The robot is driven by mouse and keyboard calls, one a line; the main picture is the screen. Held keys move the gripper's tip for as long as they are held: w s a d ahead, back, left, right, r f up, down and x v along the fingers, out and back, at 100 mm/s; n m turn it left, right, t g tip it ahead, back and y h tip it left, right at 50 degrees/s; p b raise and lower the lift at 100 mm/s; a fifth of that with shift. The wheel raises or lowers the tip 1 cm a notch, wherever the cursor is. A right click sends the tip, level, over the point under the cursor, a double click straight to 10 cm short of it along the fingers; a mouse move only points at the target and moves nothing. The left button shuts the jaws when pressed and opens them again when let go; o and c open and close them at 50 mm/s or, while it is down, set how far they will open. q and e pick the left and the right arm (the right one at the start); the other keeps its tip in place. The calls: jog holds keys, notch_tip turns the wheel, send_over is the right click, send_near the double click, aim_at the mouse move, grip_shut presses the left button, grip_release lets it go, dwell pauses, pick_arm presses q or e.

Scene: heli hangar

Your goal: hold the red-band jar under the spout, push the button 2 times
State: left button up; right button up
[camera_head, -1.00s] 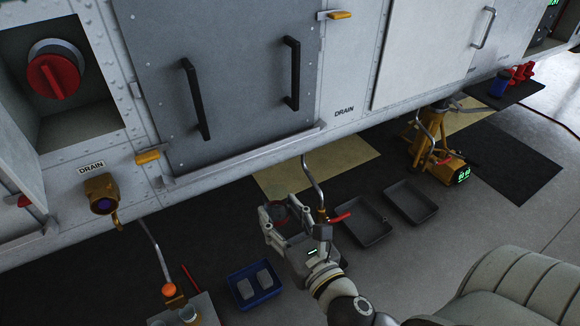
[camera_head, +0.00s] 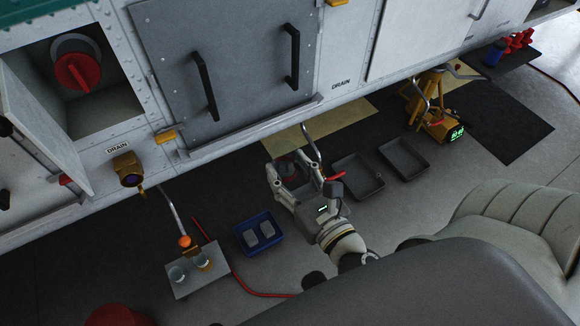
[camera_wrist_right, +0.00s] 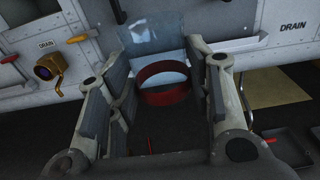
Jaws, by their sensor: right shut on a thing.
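My right gripper (camera_head: 284,173) is shut on the red-band jar (camera_wrist_right: 162,88), a clear jar with a dark red band. The jar shows between the two fingers in the right wrist view, and only dimly in the head view (camera_head: 289,167). In the head view a bent metal pipe (camera_head: 310,140) comes down just right of the gripper, beside a red lever (camera_head: 334,179). I cannot tell whether the jar is under a spout. I cannot make out the button for certain. My left gripper is not in view.
A small stand (camera_head: 197,285) with two small jars is at lower left. A blue tray (camera_head: 240,243) holds two grey blocks. Two dark trays (camera_head: 353,197) (camera_head: 385,152) lie right of the gripper. A red hose (camera_head: 262,294) crosses the floor. The helicopter's side (camera_head: 335,55) runs along the top.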

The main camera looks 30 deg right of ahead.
jog(key=w+a+f+b, duration=0.4)
jog(key=a+f+b, duration=0.5)
jog(key=a+f, duration=0.4)
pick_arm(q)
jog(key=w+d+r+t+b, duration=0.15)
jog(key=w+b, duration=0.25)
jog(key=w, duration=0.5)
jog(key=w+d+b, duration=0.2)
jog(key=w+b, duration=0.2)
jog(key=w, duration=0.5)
pick_arm(e)
jog(key=w+a+f+n+y, duration=0.1)
jog(key=a+f+y, duration=0.15)
jog(key=a, duration=0.55)
jog(key=w+a+f+n+y, duration=0.1)
jog(key=a+f, duration=0.3)
jog(key=a, duration=0.3)
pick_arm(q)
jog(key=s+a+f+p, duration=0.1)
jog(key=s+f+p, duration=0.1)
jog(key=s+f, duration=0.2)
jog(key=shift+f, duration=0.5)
pick_arm(e)
jog(key=w+r, duration=0.1)
jog(key=w, duration=0.8)
jog(key=shift+w+a+r, duration=0.25)
jog(key=shift+a+r, duration=0.05)
jog(key=shift+r, duration=0.05)
